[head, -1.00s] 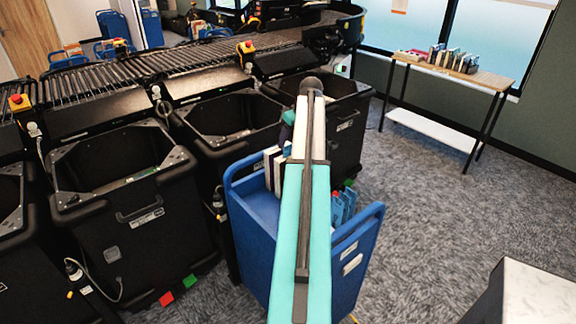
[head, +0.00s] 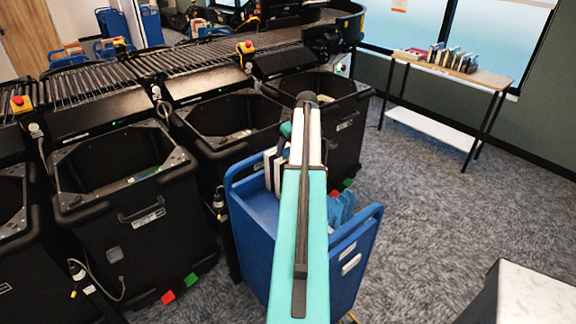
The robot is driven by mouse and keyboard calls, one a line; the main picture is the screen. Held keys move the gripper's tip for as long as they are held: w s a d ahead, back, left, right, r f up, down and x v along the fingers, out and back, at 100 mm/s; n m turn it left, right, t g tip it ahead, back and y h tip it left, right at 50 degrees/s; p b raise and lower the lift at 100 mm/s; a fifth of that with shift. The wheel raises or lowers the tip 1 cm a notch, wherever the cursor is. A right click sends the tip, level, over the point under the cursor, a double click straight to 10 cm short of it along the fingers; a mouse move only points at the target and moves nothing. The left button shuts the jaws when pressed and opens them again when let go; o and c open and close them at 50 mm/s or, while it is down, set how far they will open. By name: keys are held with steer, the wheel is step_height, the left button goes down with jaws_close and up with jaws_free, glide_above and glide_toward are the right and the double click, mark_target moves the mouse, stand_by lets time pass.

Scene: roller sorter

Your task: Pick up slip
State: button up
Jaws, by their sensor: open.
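No slip can be made out in the head view. My teal and white arm rises through the middle of the picture and hides part of what lies behind it. My gripper is not visible; only a dark and teal piece of my arm shows left of the raised joint, above the blue cart (head: 257,245). The cart holds upright books or folders, a dark and white group (head: 272,172) on the left of my arm and blue ones (head: 341,208) on the right.
Black bins (head: 135,235) stand in a row along the roller conveyor (head: 180,68) at the left and back. A wooden table (head: 487,78) with books (head: 453,58) stands at the back right. A white-topped block (head: 535,295) is at the bottom right. Carpet (head: 430,210) between is clear.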

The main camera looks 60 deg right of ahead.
steer(key=shift+w+d+f, duration=0.1)
steer(key=shift+w+f, duration=0.15)
steer(key=shift+f, duration=0.45)
steer(key=c, duration=0.9)
